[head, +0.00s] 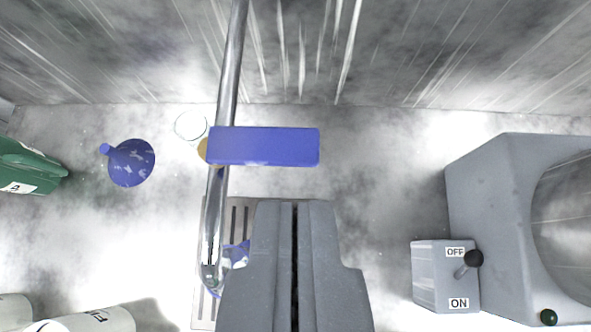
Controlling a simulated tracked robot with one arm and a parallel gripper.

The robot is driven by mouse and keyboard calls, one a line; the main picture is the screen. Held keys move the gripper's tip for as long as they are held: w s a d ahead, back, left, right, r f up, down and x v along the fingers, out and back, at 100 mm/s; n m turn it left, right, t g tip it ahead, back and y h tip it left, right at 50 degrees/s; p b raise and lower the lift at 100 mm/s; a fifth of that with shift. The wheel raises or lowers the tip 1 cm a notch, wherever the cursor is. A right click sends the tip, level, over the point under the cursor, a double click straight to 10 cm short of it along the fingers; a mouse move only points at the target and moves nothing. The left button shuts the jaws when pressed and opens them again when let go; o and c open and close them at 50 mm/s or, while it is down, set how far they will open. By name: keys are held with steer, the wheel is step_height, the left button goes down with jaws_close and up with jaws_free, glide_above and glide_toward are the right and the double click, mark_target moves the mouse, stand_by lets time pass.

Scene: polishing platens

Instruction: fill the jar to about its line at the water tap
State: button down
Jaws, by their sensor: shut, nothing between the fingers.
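The water tap (231,70) is a curved metal pipe that runs down the picture, with its spout end at lower centre-left. A blue lever (265,147) sticks out to its right. A clear, blue-tinged object (236,257), perhaps the jar, is by the spout end over the slotted drain plate. It is mostly hidden by the pipe and my gripper, and I cannot make out its line or any water level. My gripper (295,204) is shut and empty. Its fingertips show just below the lever in the picture; I cannot tell whether they touch it.
A slotted drain plate (199,315) lies under the spout. A clear round rim (190,126) and a blue funnel (132,163) are at left, with a green container (30,167) and white cylinders (90,322). A grey ON/OFF switch box (440,277) and large grey machine (490,200) stand at right.

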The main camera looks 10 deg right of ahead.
steer(key=shift+w+a+f, duration=0.1)
steer(key=shift+w+f, duration=0.3)
steer(key=shift+f, duration=0.45)
steer(key=p, duration=0.3)
glide_above(297, 136)
steer(key=s, duration=0.3)
steer(key=shift+h, duration=0.3)
steer(key=f, duration=0.8)
steer(key=shift+w+a+f, duration=0.2)
steer(key=shift+a+f, duration=0.15)
steer(key=shift+f, duration=1.15)
